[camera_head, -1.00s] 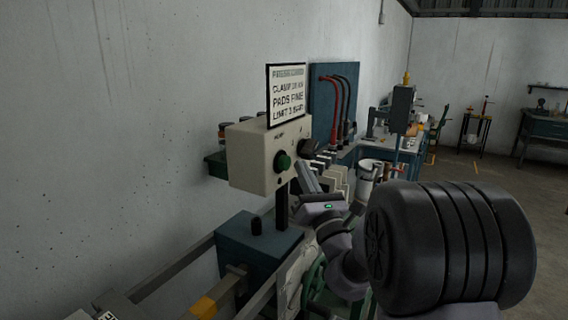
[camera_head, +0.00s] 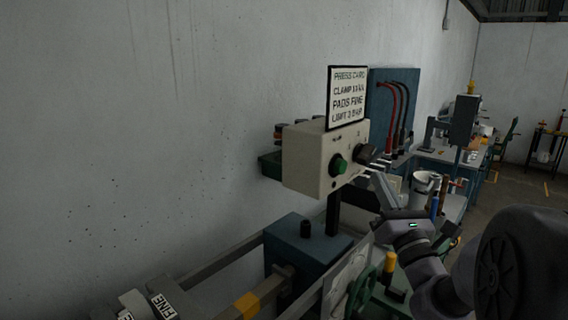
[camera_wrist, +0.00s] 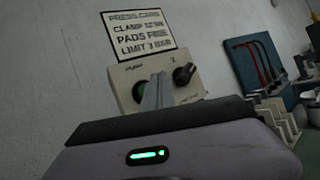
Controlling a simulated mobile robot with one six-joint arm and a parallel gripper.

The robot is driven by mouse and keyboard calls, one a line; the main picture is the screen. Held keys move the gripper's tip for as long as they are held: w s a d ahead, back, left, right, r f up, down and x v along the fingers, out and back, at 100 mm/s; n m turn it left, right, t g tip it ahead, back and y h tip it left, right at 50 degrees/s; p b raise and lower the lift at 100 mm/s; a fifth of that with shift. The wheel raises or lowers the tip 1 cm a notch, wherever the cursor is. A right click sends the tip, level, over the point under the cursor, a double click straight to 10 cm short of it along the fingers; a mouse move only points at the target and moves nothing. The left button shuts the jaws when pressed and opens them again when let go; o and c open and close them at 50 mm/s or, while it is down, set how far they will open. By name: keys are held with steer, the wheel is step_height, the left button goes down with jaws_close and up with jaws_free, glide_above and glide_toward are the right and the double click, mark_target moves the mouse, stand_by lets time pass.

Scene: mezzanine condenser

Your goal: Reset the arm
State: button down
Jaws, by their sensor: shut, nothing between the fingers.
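My gripper (camera_head: 370,180) is shut and empty. Its fingertips are close to the cream control box (camera_head: 306,160), near its right side in the head view. In the wrist view my shut fingers (camera_wrist: 157,90) stand in front of the control box (camera_wrist: 120,80), between its green button (camera_wrist: 139,91) and its black knob (camera_wrist: 184,74). Whether the fingertips touch the box I cannot tell. In the head view the green button (camera_head: 338,166) and the black knob (camera_head: 366,153) are both visible.
A press card sign (camera_head: 348,97) stands on the box. Below are a blue machine block (camera_head: 305,245), metal rails (camera_head: 220,265) and a green handwheel (camera_head: 362,290). Behind are a blue panel with red and black hoses (camera_head: 398,85) and a workbench (camera_head: 460,160). Open floor lies at right.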

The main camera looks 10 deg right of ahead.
steer(key=s+a+n+g+y, duration=0.2)
steer(key=a+n+g+y, duration=0.2)
steer(key=a+n+y, duration=0.7)
steer(key=s+a+f+n+g+y, duration=0.15)
steer(key=s+a+n+g, duration=0.3)
steer(key=a, duration=0.45)
steer(key=s+a+f+n+g, duration=0.2)
steer(key=s+a+n+g, duration=0.25)
steer(key=a, duration=0.35)
steer(key=s+f+n+g+h, duration=0.55)
steer(key=s+f+n, duration=0.35)
steer(key=s, duration=0.4)
steer(key=s+d+n+t+h, duration=0.2)
steer(key=d+n+t+h, duration=0.1)
steer(key=d+n+h, duration=0.3)
step_height(320, 180, down, 7)
steer(key=s+d+m+g+b, duration=0.1)
steer(key=s+g+b, duration=0.1)
steer(key=shift+s+b, duration=0.2)
steer(key=shift+b, duration=0.2)
